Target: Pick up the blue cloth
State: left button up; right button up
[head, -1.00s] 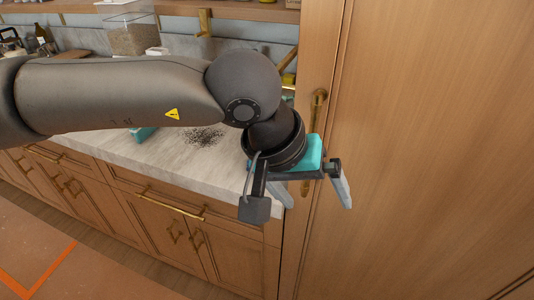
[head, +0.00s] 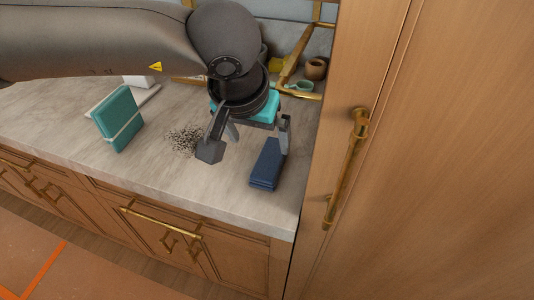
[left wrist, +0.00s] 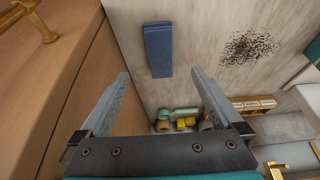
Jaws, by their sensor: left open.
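The blue cloth (head: 267,165) is a folded, dark blue rectangle lying flat on the counter near its front right end. In the left wrist view the cloth (left wrist: 158,50) lies beyond the fingertips, at the top middle. My left gripper (head: 258,133) is open and empty, above the counter at the far end of the cloth. In the left wrist view its two fingers (left wrist: 168,85) are spread wide with nothing between them. I cannot tell the exact height of the fingers above the cloth. My right gripper is in neither view.
A tall wooden cabinet (head: 420,180) stands close on the right of the counter (head: 215,185). A patch of dark crumbs (head: 186,139) lies left of the cloth. A teal block-like item (head: 119,118) stands further left. Small cups (head: 316,68) and a brass rail are at the back.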

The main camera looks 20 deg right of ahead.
aim_at(267, 163)
pick_arm(q)
jog(key=x, duration=0.4)
jog(key=shift+s+f, duration=0.1)
jog(key=shift+s, duration=0.15)
jog(key=x, duration=0.3)
jog(key=shift+x, duration=0.75)
jog(key=shift+w+b+x, duration=0.1)
jog(key=shift+b+x, duration=0.05)
jog(key=shift+x, duration=1)
jog(key=shift+w+b+x, duration=0.15)
jog(key=shift+x, duration=1)
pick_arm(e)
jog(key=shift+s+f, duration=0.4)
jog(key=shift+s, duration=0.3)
pick_arm(q)
jog(key=shift+c, duration=0.4)
jog(key=c, duration=1.2)
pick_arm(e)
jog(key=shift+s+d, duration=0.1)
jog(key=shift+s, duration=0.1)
pick_arm(q)
jog(key=shift+w+a, duration=0.1)
jog(key=shift+c, duration=0.2)
